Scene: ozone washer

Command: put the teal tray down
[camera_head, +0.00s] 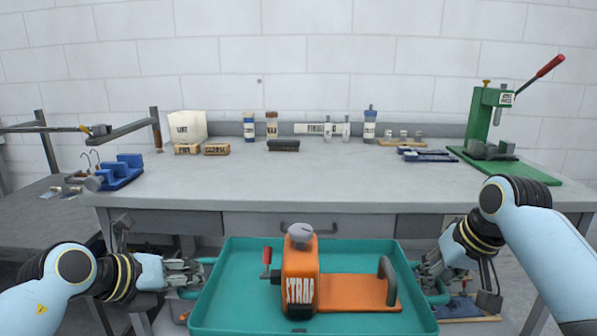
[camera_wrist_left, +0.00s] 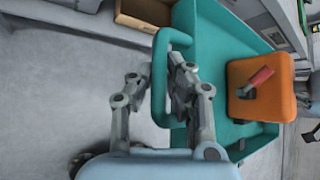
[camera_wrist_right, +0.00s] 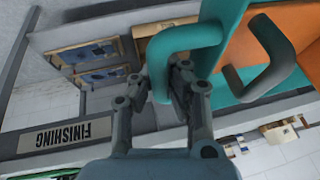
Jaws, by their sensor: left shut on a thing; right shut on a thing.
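The teal tray (camera_head: 240,290) is held in front of the workbench, below the level of its top. An orange strapping tool (camera_head: 300,275) marked "STRAP" stands in it, with a grey knob, a red-handled lever and a dark handle. My left gripper (camera_head: 197,275) is shut on the tray's left handle, which shows in the left wrist view (camera_wrist_left: 160,75). My right gripper (camera_head: 435,280) is shut on the right handle, which shows in the right wrist view (camera_wrist_right: 160,60). The tray's near edge is cut off in the head view.
The workbench (camera_head: 330,185) has a wide clear middle. At its back stand a white box (camera_head: 188,125), bottles and small blocks. A blue fixture (camera_head: 122,170) is at the left, a green press (camera_head: 490,130) at the right. A drawer (camera_head: 280,224) is under the bench top.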

